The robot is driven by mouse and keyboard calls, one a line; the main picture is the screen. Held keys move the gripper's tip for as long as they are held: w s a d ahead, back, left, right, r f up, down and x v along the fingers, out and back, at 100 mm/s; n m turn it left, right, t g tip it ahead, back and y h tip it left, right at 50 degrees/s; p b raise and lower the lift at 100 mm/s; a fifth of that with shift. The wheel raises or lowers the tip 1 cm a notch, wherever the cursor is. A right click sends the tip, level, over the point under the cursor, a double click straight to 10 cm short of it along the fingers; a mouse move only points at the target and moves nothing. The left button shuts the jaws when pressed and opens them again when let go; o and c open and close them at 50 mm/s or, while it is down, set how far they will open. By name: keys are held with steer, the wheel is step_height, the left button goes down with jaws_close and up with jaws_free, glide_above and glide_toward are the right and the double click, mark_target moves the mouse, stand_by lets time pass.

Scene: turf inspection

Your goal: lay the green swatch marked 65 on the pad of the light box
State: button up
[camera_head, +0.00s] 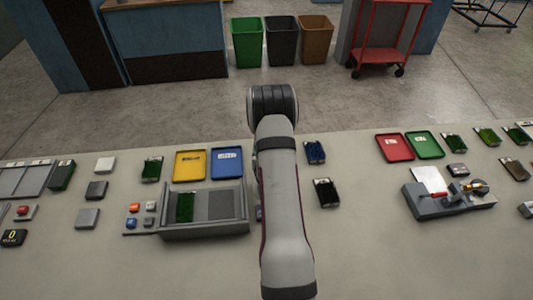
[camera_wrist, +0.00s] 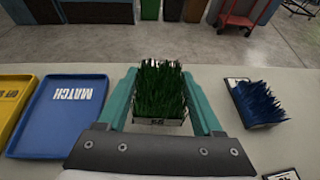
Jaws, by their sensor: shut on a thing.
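In the wrist view my gripper (camera_wrist: 158,108) is shut on a green grass swatch (camera_wrist: 160,90), with one teal finger at each side. A small marking shows on its near edge, too small to read surely. In the head view my arm hides the gripper and this swatch. The light box (camera_head: 205,232) stands left of my arm in the head view. A dark green turf piece (camera_head: 184,207) lies in its left half, and the grey pad (camera_head: 225,205) in its right half is bare.
A blue tray marked MATCH (camera_wrist: 62,110) and a yellow tray (camera_head: 190,165) lie behind the light box. A blue swatch (camera_wrist: 257,103) lies right of my gripper, with a dark swatch (camera_head: 325,193) nearer. Red (camera_head: 394,148) and green trays (camera_head: 425,145) lie farther right.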

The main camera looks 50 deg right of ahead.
steer(key=s+d+r, duration=0.2)
steer(key=s+r, duration=0.5)
steer(key=s, duration=0.4)
steer(key=w+a+r+n+t+y, duration=0.4)
steer(key=w+a+r+n+y, duration=0.1)
steer(key=w+a+r, duration=1.2)
steer(key=s+a+r+n+y, duration=0.1)
steer(key=a+r+y, duration=0.1)
steer(key=a, duration=0.6)
steer(key=s+a+r+n+y, duration=0.1)
steer(key=a+r, duration=0.3)
steer(key=a, duration=0.4)
steer(key=s+a+r+n+y, duration=0.2)
steer(key=s+a+r+n, duration=0.1)
steer(key=a, duration=0.5)
steer(key=shift+a+r+t+y, duration=0.2)
steer(key=shift+r+t+y, duration=0.1)
steer(key=shift+r+t, duration=0.1)
steer(key=shift+w+d+f, duration=0.1)
steer(key=shift+f, duration=0.05)
